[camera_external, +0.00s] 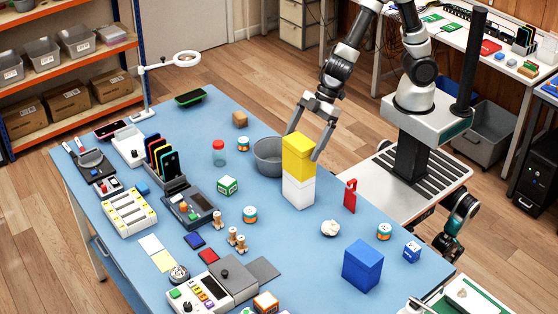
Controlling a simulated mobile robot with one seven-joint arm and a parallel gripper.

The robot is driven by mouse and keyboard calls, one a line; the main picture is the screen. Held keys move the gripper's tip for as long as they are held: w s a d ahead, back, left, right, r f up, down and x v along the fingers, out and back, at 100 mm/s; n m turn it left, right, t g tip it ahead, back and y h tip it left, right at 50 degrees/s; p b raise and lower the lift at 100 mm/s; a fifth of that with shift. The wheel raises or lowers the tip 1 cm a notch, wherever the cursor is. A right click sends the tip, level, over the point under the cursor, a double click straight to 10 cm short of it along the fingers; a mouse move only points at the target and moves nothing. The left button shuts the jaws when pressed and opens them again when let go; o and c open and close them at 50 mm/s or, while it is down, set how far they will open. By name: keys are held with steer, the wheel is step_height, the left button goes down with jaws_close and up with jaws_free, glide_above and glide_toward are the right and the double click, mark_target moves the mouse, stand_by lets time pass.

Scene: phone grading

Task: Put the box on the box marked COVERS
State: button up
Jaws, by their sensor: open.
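A yellow box (299,158) rests on top of a white box (298,190), which stands on the blue table (120,250). My gripper (303,146) is at the yellow box, with its fingers open around it; whether they touch it I cannot tell. A blue box (362,267) stands apart at the table's front right. No COVERS marking is readable on any of these boxes, so I cannot tell which one bears it.
A grey bin (268,157) stands just left of the stack. A green-and-white cube (227,186) sits left.

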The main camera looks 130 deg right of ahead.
steer(key=p+v, duration=0.3)
steer(key=v, duration=0.2)
steer(key=shift+r, duration=0.15)
steer(key=shift+s+r, duration=0.2)
steer(key=shift+s, duration=0.05)
